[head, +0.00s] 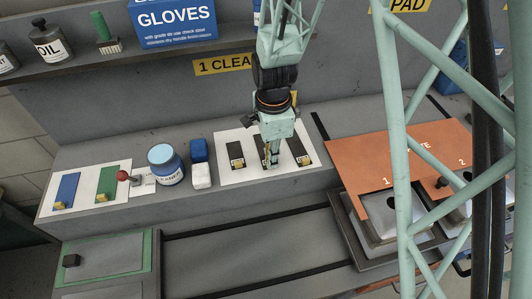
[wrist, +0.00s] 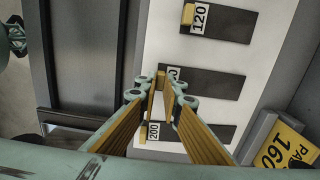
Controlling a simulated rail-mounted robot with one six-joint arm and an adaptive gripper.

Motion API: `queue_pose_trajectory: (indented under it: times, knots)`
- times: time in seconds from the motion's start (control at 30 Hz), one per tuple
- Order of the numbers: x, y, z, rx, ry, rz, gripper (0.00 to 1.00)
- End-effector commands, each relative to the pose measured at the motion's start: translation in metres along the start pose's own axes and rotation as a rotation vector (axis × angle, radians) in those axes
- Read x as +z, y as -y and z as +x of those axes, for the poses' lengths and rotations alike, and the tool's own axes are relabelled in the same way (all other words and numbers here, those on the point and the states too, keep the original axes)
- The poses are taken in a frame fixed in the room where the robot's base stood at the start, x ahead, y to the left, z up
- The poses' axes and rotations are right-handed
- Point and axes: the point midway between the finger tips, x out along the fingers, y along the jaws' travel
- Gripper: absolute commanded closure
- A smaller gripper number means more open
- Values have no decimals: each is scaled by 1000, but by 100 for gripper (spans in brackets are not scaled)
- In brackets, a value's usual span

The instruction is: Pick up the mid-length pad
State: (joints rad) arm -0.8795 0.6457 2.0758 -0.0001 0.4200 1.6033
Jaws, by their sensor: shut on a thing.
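Three dark pads with yellow tabs lie side by side on a white board. In the wrist view, the pad labelled 120 (wrist: 230,22) is at the top, and the pad labelled 200 (wrist: 205,134) is at the bottom, partly behind a finger. The middle pad (wrist: 212,83) lies between them, its label mostly hidden. My gripper (wrist: 160,82) is shut on the yellow tab at the middle pad's left end. In the head view my gripper (head: 270,160) points down over the middle pad and hides most of it. The pad appears flat on the board; I cannot tell any lift.
The white board (head: 228,176) lies on a grey ledge. White and blue blocks (head: 201,175) and a blue jar (head: 167,166) stand to its left. An orange plate (head: 360,155) lies to the right, behind a green truss. A yellow sign reading PAD 160 (wrist: 287,147) shows in the wrist view.

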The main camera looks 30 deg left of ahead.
Motion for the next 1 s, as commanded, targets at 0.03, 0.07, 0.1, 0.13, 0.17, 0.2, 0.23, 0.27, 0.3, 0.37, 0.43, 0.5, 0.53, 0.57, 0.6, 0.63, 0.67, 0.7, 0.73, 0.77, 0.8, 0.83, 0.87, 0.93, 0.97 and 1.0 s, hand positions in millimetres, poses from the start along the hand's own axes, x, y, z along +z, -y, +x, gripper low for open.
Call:
queue_pose_trajectory:
  times: [0.03, 0.07, 0.1, 0.13, 0.17, 0.2, 0.23, 0.27, 0.3, 0.37, 0.43, 0.5, 0.53, 0.57, 0.6, 0.63, 0.67, 0.7, 0.73, 0.77, 0.8, 0.83, 0.87, 0.93, 0.97, 1.0]
  knots:
    - [0, 0, 0, 0, 0, 0, 100]
    - [0, 0, 0, 0, 0, 0, 100]
    - [0, 0, 0, 0, 0, 0, 100]
    - [0, 0, 0, 0, 0, 0, 100]
    - [0, 0, 0, 0, 0, 0, 100]
    - [0, 0, 0, 0, 0, 0, 100]
    - [0, 0, 0, 0, 0, 0, 100]
    - [0, 0, 0, 0, 0, 0, 100]
    - [0, 0, -1, 0, 0, 0, 100]
    - [0, 0, -1, -1, 0, 0, 100]
    - [0, 0, -3, -1, 0, 0, 100]
    - [0, 0, -5, -1, 0, 0, 100]
    - [0, 0, -6, -1, 0, 0, 100]
    - [0, 1, -8, -2, 0, 0, 100]
    - [0, 1, -10, -2, 0, 0, 100]
    - [0, 0, -11, -1, 0, 0, 100]
    - [0, 0, -13, -1, 0, 0, 100]
    - [0, 0, -16, -1, 0, 0, 100]
    - [0, 0, -18, -1, 0, 0, 100]
    - [0, 0, -20, -1, 0, 0, 100]
    - [0, 0, -22, -2, 0, 0, 100]
    - [0, 0, -24, -2, 0, 0, 100]
    - [0, 1, -26, -2, 0, 0, 100]
    - [0, 0, -30, -1, 0, 0, 100]
    - [0, 0, -32, -1, 0, 0, 100]
    - [0, 0, -34, 0, 0, 0, 100]
